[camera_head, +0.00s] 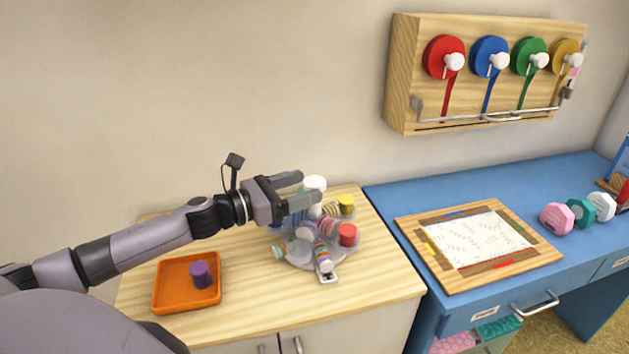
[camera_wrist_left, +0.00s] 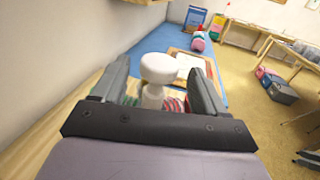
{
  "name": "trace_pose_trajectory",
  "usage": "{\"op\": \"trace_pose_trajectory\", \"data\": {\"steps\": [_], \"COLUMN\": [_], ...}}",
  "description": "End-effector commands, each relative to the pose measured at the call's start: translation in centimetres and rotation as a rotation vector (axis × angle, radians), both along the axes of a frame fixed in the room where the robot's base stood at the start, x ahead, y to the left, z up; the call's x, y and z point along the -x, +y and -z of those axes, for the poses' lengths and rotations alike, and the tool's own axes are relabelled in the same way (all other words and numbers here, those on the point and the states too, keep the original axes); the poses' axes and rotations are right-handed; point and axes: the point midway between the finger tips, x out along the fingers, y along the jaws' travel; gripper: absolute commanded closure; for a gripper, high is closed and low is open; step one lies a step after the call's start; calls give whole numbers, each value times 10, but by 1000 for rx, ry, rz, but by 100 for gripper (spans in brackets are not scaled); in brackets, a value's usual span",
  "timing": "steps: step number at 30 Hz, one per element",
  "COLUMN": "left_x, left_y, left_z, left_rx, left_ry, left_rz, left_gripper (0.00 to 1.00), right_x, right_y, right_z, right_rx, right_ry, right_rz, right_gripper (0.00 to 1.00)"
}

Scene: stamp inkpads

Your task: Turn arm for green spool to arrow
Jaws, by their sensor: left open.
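A turntable (camera_head: 297,258) with several striped arms and coloured caps sits on the wooden table top. A white knob (camera_head: 314,183) rises at its centre and shows large in the left wrist view (camera_wrist_left: 158,68). My left gripper (camera_head: 310,188) is open, with one finger on each side of the knob's post; I cannot tell whether they touch it. A small pale plate (camera_head: 327,279) sticks out at the turntable's front; any arrow on it is too small to read. The green spool (camera_head: 528,55) hangs on the wall rack. My gripper hides part of the turntable's back. My right gripper is out of view.
An orange tray (camera_head: 160,291) with a purple cylinder (camera_head: 200,274) stands at the front left. The wall rack (camera_head: 402,75) also holds red, blue and yellow spools. A framed sheet (camera_head: 470,240) lies on the blue desk to the right. The table's front right is clear.

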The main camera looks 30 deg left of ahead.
Motion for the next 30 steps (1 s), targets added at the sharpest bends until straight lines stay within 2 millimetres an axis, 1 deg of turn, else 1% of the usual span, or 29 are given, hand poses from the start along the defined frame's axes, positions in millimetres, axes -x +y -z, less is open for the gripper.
{"op": "trace_pose_trajectory", "data": {"steps": [1, 3, 10, 15, 24, 25, 26, 27, 29, 30], "left_x": [-5, -11, -26, -31, -32, -32, -32, -32, -32, -32], "left_y": [-2, -5, -13, -16, -17, -17, -17, -17, -17, -17], "left_z": [-3, -3, -2, -1, 0, 0, 0, 0, 0, 0], "left_rx": [1, 0, 2, 0, -1, -1, -1, -1, -1, 0], "left_ry": [-4, -4, -1, -1, 0, 0, 0, 0, 0, 0], "left_rz": [0, 0, -1, 1, 1, 1, 1, 1, 1, 1], "left_gripper": [27, 27, 27, 27, 27, 34, 44, 57, 76, 89], "right_x": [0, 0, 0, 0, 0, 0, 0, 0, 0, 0], "right_y": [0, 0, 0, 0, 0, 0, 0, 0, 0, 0], "right_z": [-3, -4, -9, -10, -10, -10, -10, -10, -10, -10], "right_rx": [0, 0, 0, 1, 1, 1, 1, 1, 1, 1], "right_ry": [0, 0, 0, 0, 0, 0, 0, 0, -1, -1], "right_rz": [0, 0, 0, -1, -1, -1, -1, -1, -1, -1], "right_gripper": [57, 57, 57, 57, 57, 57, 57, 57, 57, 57]}}
